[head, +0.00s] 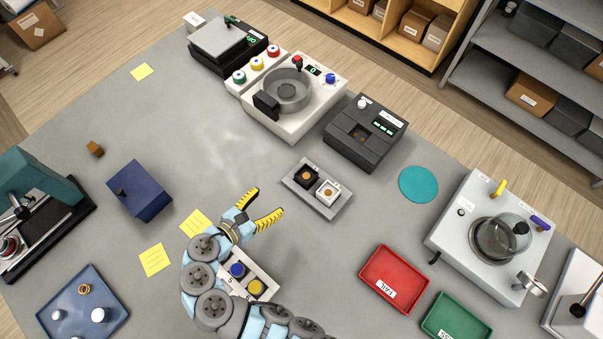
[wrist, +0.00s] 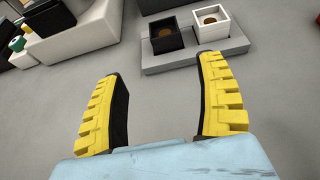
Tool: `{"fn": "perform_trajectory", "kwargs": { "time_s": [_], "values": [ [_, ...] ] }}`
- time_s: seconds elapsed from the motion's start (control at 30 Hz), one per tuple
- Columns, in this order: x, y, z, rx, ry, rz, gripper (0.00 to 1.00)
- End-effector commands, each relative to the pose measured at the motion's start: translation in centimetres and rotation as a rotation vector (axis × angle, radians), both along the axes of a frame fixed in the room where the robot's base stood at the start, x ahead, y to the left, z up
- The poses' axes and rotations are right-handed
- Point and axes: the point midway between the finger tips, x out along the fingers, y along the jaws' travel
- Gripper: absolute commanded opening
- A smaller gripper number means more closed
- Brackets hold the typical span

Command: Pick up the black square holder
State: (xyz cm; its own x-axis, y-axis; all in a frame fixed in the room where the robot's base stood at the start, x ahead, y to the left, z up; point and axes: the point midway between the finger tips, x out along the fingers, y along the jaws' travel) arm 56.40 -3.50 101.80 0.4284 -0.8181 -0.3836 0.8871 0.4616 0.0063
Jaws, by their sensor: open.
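The black square holder (head: 306,175) is a small open box with a brown round piece inside. It stands on a grey base plate (head: 329,208), beside a white square holder (head: 327,193). In the wrist view the black holder (wrist: 165,36) is ahead, beyond the fingertips, with the white holder (wrist: 210,23) to its right. My gripper (head: 265,204) has yellow ridged fingers. It is open and empty, to the lower left of the base plate and apart from it. In the wrist view the fingers (wrist: 161,68) are spread wide with bare table between them.
A button box (head: 263,266) with blue and yellow buttons lies under my arm. A red tray (head: 394,279) and a green tray (head: 455,320) are at lower right. A dark grey device (head: 365,133) stands behind the holders. The table between gripper and holders is clear.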

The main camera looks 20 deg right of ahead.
Motion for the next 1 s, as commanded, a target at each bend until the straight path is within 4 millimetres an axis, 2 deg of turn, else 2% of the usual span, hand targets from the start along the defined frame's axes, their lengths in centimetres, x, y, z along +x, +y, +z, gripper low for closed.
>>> {"fn": "perform_trajectory", "kwargs": {
  "time_s": [0.17,0.53,0.83,1.0],
  "values": [
    [0.1,-1.0,-0.5,-0.007,0.006,-0.01,0.72],
    [1.8,-4.3,-2.1,-0.007,0.005,-0.009,0.72],
    [3.9,-8.6,-3.7,-0.004,0.007,-0.015,0.72],
    [4.7,-9.8,-4.3,-0.002,0.005,-0.01,0.72]
  ]
}}
